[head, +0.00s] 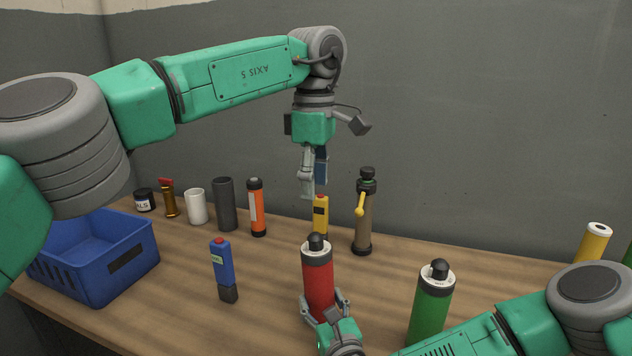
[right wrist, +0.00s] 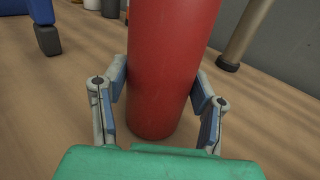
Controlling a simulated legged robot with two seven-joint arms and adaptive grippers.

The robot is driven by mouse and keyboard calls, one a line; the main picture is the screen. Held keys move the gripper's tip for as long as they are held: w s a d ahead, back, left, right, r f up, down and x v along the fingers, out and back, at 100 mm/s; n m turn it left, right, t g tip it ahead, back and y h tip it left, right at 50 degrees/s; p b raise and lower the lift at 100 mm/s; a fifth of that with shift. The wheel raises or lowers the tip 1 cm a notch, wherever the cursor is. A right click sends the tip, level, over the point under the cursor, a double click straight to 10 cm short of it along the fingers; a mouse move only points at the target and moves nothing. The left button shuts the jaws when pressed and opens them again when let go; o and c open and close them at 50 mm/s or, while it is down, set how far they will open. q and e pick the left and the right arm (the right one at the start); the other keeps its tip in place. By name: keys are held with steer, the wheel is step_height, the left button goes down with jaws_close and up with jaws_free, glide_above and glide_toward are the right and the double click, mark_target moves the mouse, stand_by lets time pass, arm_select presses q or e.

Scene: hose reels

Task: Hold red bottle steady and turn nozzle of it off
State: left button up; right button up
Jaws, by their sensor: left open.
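The red bottle (head: 318,281) stands upright on the table, with a grey collar and a black nozzle (head: 317,242) on top. My right gripper (head: 325,304) is low at its near side. In the right wrist view its blue-padded fingers (right wrist: 160,88) lie against both sides of the red bottle (right wrist: 165,55); the bottle's top is outside that view. My left gripper (head: 313,182) points down, open and empty, above and behind the nozzle, clear of it.
A green bottle (head: 432,305) stands right of the red one, a blue bottle (head: 222,268) to its left. Behind are a yellow item (head: 320,216) and a brown bottle with yellow lever (head: 364,222). A blue crate (head: 95,290) sits at left; several containers line the back.

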steer(key=o, duration=0.4)
steer(key=shift+s, duration=0.1)
